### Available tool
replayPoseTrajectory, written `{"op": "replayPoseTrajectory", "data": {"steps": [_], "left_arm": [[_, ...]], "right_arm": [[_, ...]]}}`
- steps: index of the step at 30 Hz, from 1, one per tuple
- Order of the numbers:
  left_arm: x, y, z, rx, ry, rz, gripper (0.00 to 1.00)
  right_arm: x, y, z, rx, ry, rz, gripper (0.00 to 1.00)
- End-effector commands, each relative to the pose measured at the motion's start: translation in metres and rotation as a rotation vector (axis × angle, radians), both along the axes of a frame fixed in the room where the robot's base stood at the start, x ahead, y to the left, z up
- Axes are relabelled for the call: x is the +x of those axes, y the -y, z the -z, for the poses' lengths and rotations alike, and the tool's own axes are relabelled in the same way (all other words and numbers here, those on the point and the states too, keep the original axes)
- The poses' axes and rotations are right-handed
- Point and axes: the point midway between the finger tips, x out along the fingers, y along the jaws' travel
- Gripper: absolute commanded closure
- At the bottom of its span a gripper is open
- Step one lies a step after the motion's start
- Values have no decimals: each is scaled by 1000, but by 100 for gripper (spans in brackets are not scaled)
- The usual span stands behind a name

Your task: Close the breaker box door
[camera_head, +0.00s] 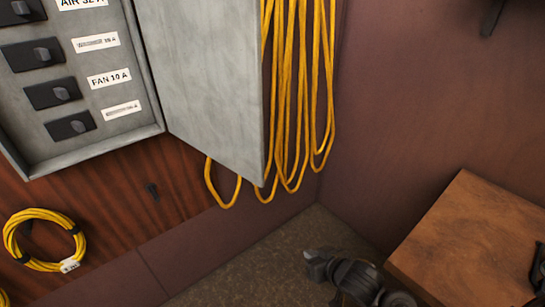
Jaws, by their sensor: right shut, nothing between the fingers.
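The grey breaker box (95,151) is on the wall at the upper left, with several black switches and white labels inside. Its grey metal door (205,75) stands open, swung out to the right of the box. The box's top and the door's top are cut off by the picture edge. My right gripper (312,266) is low in the picture, below and to the right of the door. It is shut, holds nothing and is apart from the door. My left gripper is not in view.
Yellow cable loops (325,90) hang behind and beside the door's right edge. A coiled yellow cable (45,240) hangs on the wall at lower left. A wooden box or table (480,240) stands at the right, close to my right arm. The floor below the door is clear.

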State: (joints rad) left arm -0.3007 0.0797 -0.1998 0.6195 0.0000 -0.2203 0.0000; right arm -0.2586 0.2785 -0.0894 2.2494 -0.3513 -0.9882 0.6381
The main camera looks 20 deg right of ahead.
Motion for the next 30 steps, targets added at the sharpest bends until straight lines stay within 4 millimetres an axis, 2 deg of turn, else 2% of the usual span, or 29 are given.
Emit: {"op": "replayPoseTrajectory", "data": {"steps": [1,7,9,12,15,18,21,25,30], "left_arm": [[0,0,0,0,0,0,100],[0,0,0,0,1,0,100],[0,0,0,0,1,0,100],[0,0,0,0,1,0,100],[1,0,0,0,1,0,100],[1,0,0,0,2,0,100],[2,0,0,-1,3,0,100],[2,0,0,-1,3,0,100],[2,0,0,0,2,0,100]], "right_arm": [[20,-2,-12,41,55,-16,100],[90,-17,-70,346,206,-143,100],[111,-20,-99,504,205,-224,100],[129,-16,-146,757,102,-346,100],[131,-1,-192,975,-80,-431,100],[124,18,-233,1134,-273,-473,100],[115,34,-264,1240,-431,-489,100],[106,45,-286,1309,-550,-496,100],[104,47,-292,1330,-586,-498,100]]}}
